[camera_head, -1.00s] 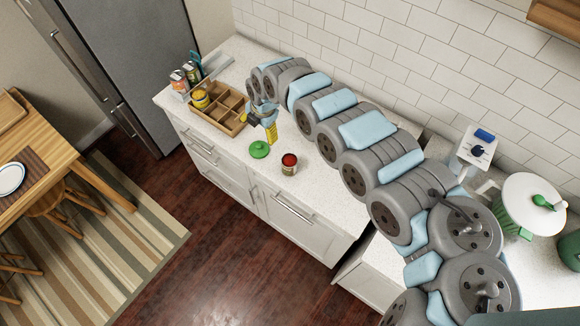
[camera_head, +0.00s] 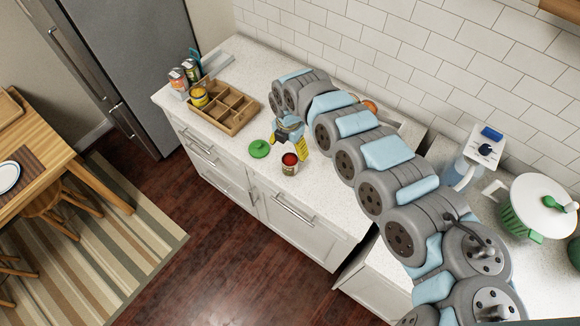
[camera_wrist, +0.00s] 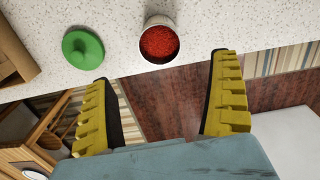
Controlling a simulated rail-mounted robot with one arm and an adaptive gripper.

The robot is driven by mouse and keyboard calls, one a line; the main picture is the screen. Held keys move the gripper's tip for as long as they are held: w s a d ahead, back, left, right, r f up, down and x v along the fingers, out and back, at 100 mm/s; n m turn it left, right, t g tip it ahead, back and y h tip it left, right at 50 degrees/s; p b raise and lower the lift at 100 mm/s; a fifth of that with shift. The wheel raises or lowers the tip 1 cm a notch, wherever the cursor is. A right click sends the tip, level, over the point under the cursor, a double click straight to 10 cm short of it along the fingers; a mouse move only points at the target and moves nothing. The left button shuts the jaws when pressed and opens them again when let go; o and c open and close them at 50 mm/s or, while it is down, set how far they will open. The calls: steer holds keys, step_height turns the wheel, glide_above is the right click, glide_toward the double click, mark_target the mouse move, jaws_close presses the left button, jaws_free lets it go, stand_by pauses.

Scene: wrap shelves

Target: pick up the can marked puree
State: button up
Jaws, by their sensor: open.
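An open can with red contents (camera_head: 290,163) stands upright on the counter near its front edge; its marking cannot be read. It also shows in the wrist view (camera_wrist: 159,42), ahead of and between the fingers. My gripper (camera_head: 291,141) is open and empty, close to the can on its far side in the head view. In the wrist view the two yellow fingers (camera_wrist: 160,95) are spread wide, and the can lies beyond their tips. Another can, yellow (camera_head: 199,97), sits in the wooden compartment box; its label is too small to read.
A green lid (camera_head: 259,149) lies on the counter left of the red can. The wooden box (camera_head: 241,121) stands further left, with several cans (camera_head: 179,80) behind it. Counter right of the can is clear.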

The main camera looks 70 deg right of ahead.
mark_target(288, 161)
step_height(288, 161, down, 3)
steer(key=shift+r+b, duration=0.15)
steer(key=shift+b, duration=0.7)
step_height(288, 161, down, 3)
steer(key=shift+w+a+r+b, duration=0.1)
steer(key=shift+r+b, duration=0.1)
steer(key=shift+b, duration=0.1)
steer(key=shift+s+d+f, duration=0.1)
steer(key=shift+d+f, duration=0.05)
steer(key=shift+f, duration=1.65)
steer(key=shift+s+d+f, duration=0.1)
steer(key=shift+d+f, duration=0.05)
steer(key=shift+f, duration=1.6)
steer(key=c, duration=1.4)
